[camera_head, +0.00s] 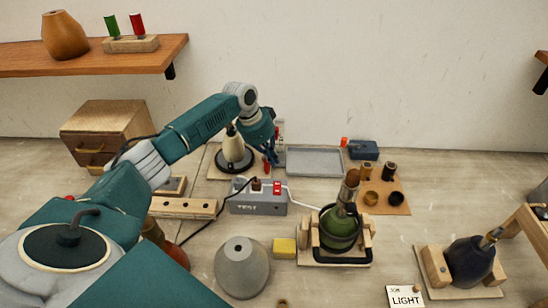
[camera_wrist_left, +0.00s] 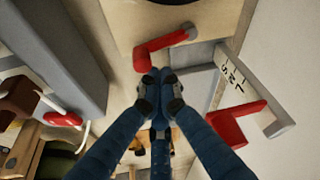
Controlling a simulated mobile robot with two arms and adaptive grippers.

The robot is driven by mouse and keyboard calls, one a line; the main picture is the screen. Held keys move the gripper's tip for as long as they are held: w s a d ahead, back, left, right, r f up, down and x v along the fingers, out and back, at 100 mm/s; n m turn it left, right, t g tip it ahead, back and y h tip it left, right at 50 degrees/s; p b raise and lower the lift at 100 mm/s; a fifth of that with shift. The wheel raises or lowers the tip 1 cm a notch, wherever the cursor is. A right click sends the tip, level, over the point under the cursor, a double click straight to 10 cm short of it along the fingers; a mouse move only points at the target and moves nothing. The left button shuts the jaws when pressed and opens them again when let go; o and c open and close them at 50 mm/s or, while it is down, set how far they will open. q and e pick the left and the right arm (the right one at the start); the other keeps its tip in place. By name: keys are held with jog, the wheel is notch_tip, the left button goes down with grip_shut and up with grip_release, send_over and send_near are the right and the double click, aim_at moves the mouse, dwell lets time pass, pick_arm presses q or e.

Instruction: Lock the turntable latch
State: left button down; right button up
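The turntable (camera_head: 234,166) is a dark disc on a pale wooden base, with a cream lamp body (camera_head: 233,147) upright on it. The red latch lever (camera_wrist_left: 163,46) is an L-shaped bar on the base in the left wrist view, its pivot end at upper right and its free end at lower left. My left gripper (camera_wrist_left: 161,78) has its fingertips together just below the lever's free end; whether they touch it cannot be told. Nothing shows between the fingertips. In the head view the left gripper (camera_head: 269,153) is beside the base's right side. My right gripper is not in view.
A grey upright stand with markings (camera_wrist_left: 230,75) and a red part (camera_wrist_left: 235,123) stands close right of the gripper. The grey test box (camera_head: 258,204) with a red switch is nearer. A grey tray (camera_head: 314,161) lies right. A green lamp (camera_head: 340,229) sits in a wooden cradle.

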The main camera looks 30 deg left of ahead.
pick_arm(q)
jog(key=shift+a+f+m, duration=0.1)
jog(key=shift+m, duration=0.2)
jog(key=shift+s+a, duration=0.1)
jog(key=shift+s, duration=0.15)
jog(key=shift+s+p, duration=0.25)
jog(key=shift+p, duration=0.1)
jog(key=shift+w+a, duration=0.1)
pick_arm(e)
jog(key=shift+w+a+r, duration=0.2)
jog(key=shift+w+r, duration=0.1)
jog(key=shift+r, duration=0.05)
